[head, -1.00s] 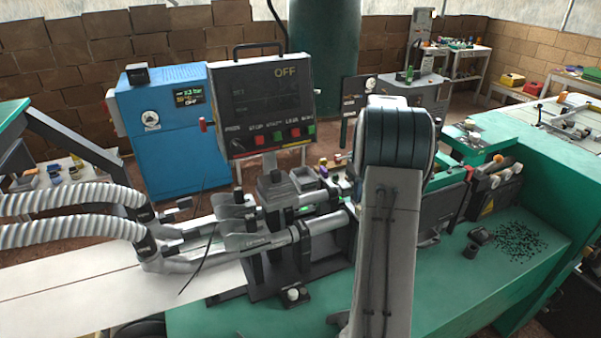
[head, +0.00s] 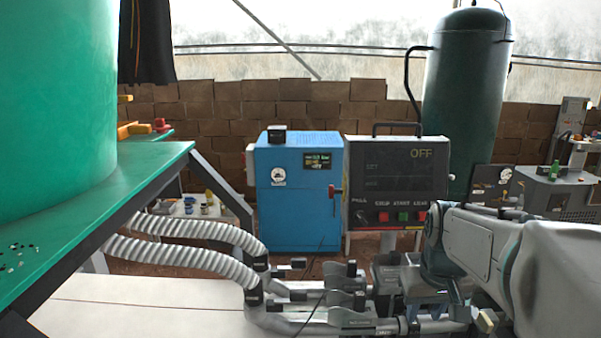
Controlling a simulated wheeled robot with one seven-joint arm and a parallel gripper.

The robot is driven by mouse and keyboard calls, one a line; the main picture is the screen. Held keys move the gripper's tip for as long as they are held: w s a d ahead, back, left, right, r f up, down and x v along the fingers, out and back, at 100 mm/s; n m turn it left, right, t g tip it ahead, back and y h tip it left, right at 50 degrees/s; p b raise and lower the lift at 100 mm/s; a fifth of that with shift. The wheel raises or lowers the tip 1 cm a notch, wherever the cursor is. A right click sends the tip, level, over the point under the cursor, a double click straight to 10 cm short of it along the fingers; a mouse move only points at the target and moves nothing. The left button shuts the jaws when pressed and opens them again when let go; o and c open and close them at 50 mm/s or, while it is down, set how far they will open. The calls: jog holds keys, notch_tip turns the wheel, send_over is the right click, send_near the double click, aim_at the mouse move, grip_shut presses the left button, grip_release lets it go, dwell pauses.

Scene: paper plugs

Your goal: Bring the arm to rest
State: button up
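My arm (head: 485,245) fills the lower right of the head view. Its grey links and dark teal joint stand in front of the machine with the metal tubes. I cannot make out my gripper or its fingertips in this view, so whether it holds anything does not show.
A control panel reading OFF (head: 394,180) and a blue cabinet (head: 298,200) stand behind the machine. Two ribbed hoses (head: 190,229) run to its tubes (head: 345,318). A green-topped table (head: 120,180) with a large green drum (head: 55,110) is at left. A dark tank (head: 462,100) stands behind.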

jog(key=s+a+f, duration=0.1)
jog(key=s+a, duration=0.3)
jog(key=s, duration=0.2)
jog(key=s+a+f+t, duration=0.1)
jog(key=s+a+f, duration=0.1)
jog(key=s, duration=0.4)
jog(key=shift+a+b, duration=0.35)
jog(key=shift+a, duration=0.55)
jog(key=shift+s+f, duration=0.1)
